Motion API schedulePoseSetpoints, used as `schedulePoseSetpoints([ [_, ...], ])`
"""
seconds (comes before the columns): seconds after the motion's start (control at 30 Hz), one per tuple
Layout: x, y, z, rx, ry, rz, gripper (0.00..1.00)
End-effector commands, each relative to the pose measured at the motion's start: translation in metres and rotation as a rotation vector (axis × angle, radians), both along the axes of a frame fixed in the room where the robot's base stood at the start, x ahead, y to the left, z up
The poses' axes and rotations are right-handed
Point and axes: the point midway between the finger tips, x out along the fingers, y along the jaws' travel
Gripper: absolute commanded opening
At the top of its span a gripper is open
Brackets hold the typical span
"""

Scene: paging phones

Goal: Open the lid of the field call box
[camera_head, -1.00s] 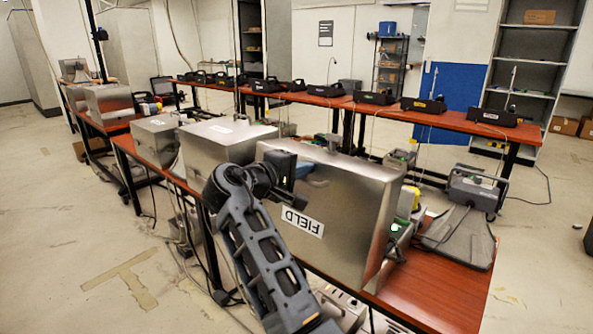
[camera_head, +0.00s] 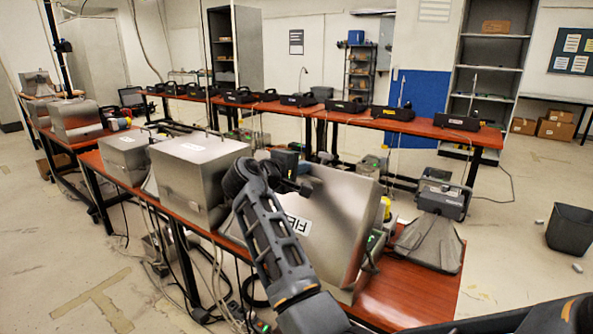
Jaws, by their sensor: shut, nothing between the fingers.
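The lid of the field call box (camera_head: 335,225) is a large brushed-metal panel on the near table. It stands raised and tilted, its outer face towards me, with the FIELD label partly hidden by my arm. A phone with green and yellow parts (camera_head: 378,235) shows behind its right edge. The box's inside is mostly hidden behind the panel. My gripper (camera_head: 303,180) is at the panel's upper left edge. It looks shut and empty; I cannot tell whether it touches the metal.
Closed metal boxes (camera_head: 195,172) stand on the table to the left. A grey device (camera_head: 443,195) and a dark sloped cover (camera_head: 430,242) are at the right. A far table (camera_head: 345,117) holds several black phones. A black bin (camera_head: 570,230) stands on open floor.

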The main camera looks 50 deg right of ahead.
Motion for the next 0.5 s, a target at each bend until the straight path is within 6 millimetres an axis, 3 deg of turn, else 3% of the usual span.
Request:
schedulePoseSetpoints([
  [0.5,0.0005,-0.0124,-0.0036,0.004,0.003,0.001,0.0],
])
